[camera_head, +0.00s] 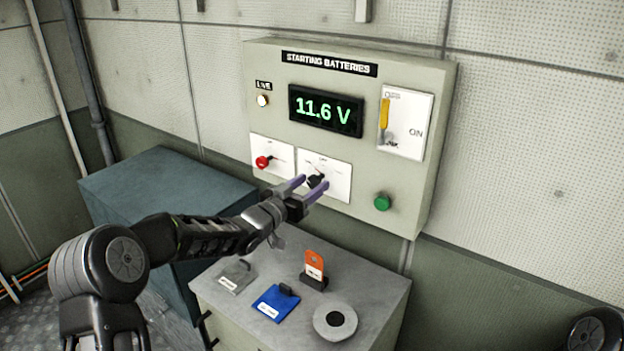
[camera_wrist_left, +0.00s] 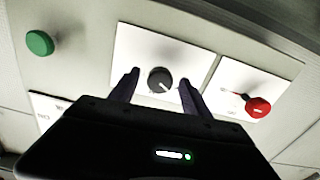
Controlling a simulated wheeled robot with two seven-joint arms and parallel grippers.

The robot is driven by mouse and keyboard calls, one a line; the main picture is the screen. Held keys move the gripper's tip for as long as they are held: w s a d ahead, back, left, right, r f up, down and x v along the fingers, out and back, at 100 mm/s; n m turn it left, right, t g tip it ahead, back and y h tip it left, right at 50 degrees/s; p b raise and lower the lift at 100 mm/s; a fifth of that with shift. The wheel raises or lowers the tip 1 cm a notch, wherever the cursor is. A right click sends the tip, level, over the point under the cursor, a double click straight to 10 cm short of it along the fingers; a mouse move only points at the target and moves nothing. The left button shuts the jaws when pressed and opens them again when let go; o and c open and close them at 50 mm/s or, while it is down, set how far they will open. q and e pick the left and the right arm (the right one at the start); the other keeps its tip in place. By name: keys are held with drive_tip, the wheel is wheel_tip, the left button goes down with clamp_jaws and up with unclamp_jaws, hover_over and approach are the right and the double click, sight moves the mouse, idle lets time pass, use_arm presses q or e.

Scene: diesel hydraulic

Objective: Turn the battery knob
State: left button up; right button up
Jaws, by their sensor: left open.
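The black battery knob (camera_head: 316,181) sits on a white plate (camera_head: 339,184) low on the panel marked STARTING BATTERIES. In the left wrist view the knob (camera_wrist_left: 160,80) is round and dark with a pale pointer line. My left gripper (camera_head: 311,184) is open in front of it. In the wrist view its two fingers (camera_wrist_left: 157,91) stand on either side of the knob, with a visible gap at each side. I cannot tell how deep the fingertips reach. My right gripper is not in view.
The panel (camera_head: 270,105) has a display (camera_head: 325,110) reading 11.6 V, a red knob (camera_head: 262,162), a green button (camera_head: 382,202) and a yellow-handled switch (camera_head: 384,113) marked ON. Below, a grey cabinet top (camera_head: 377,288) holds a blue tag (camera_head: 275,302), an orange tag (camera_head: 314,266) and a round disc (camera_head: 335,321).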

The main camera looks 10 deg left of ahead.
use_arm(q)
drive_tip(key=shift+w+d, duration=0.2)
drive_tip(key=shift+w, duration=0.3)
drive_tip(key=shift+c, duration=0.3)
clamp_jaws()
